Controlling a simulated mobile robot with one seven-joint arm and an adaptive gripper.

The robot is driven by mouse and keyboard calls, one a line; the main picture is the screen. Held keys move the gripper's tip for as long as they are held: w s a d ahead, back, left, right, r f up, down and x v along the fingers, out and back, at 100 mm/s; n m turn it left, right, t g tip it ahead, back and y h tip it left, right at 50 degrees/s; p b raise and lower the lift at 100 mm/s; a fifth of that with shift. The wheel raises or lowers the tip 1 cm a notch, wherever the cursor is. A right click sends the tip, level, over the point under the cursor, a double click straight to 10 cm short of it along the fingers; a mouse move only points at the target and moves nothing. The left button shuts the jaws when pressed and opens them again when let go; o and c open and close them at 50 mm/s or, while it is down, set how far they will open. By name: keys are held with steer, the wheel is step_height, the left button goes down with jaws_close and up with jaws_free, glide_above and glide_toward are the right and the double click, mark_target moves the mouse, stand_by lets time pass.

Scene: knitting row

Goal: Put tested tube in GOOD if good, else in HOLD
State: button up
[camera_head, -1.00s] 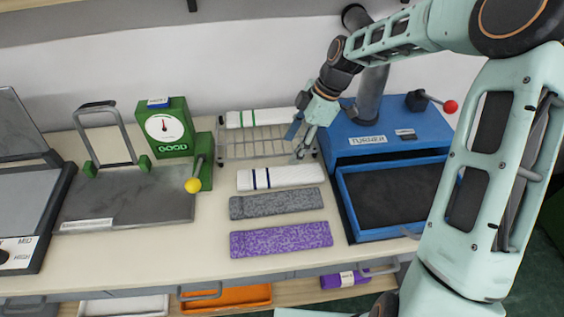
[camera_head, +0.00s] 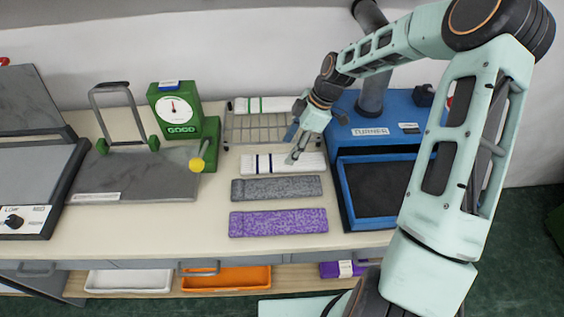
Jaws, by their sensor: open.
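My gripper (camera_head: 294,146) is open, over the right end of a white tube with dark blue bands (camera_head: 262,163). I cannot tell whether a fingertip touches the tube. A white tube with green bands (camera_head: 262,104) lies at the back on a wire rack (camera_head: 255,126). A grey tube (camera_head: 276,188) and a purple tube (camera_head: 277,223) lie flat in front of the blue-banded one. A green tester (camera_head: 174,112) with a dial and the word GOOD stands left of the rack, its yellow-knobbed lever (camera_head: 197,166) at its side. I see no HOLD label.
A blue machine labelled TURNER (camera_head: 371,133) with an open dark tray (camera_head: 380,184) stands right. A grey plate with a metal handle (camera_head: 130,173) and a press with a dial (camera_head: 35,172) are left. White (camera_head: 128,280) and orange (camera_head: 226,279) bins sit below the bench.

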mark_target(280, 161)
steer(key=shift+p+x, duration=0.6)
steer(key=shift+x, duration=2.15)
steer(key=shift+s+a+r, duration=0.1)
steer(key=shift+a, duration=0.1)
steer(key=shift+c, duration=0.6)
steer(key=c, duration=0.5)
steer(key=shift+r, duration=0.15)
